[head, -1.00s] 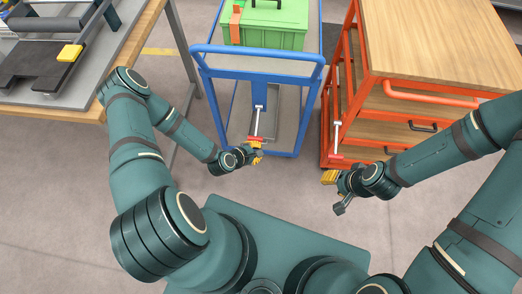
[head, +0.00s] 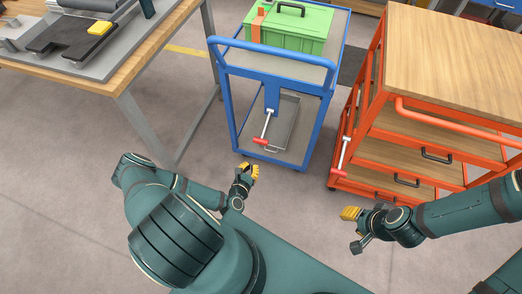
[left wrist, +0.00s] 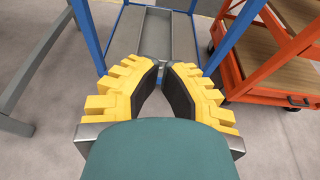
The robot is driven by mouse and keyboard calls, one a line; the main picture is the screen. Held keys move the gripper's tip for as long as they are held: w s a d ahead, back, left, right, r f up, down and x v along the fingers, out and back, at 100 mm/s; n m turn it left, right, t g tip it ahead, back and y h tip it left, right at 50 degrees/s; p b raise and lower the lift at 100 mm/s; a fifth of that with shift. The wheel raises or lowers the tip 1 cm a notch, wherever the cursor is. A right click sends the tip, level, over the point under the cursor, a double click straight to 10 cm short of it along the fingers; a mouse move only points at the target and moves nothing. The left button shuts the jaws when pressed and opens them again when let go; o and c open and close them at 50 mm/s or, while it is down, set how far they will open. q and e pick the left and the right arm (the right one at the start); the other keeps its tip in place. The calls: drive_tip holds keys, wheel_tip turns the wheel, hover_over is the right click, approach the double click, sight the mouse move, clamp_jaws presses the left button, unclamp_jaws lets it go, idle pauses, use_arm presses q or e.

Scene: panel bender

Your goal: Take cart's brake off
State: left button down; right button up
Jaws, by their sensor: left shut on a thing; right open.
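The blue cart (head: 270,56) stands ahead, and its frame also shows in the left wrist view (left wrist: 88,38). Its brake lever (head: 266,126) is a pale rod with a red grip, hanging low at the near end and slanting down to the left. My left gripper (head: 249,168) is on the near side of the red grip, apart from it in the picture. My right gripper (head: 350,213) is open, low and near the orange cart.
An orange cart (head: 445,108) with a wooden top and its own red-gripped lever (head: 341,158) stands at the right. A green box (head: 288,30) rides on the blue cart. A workbench (head: 125,90) is at the left. Floor is clear between the carts and me.

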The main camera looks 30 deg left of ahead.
use_arm(q)
drive_tip(key=shift+a, duration=0.1)
drive_tip(key=w+a+r+b, duration=0.1)
drive_tip(key=w+a+b, duration=0.1)
drive_tip(key=w, duration=0.7)
idle(0.7)
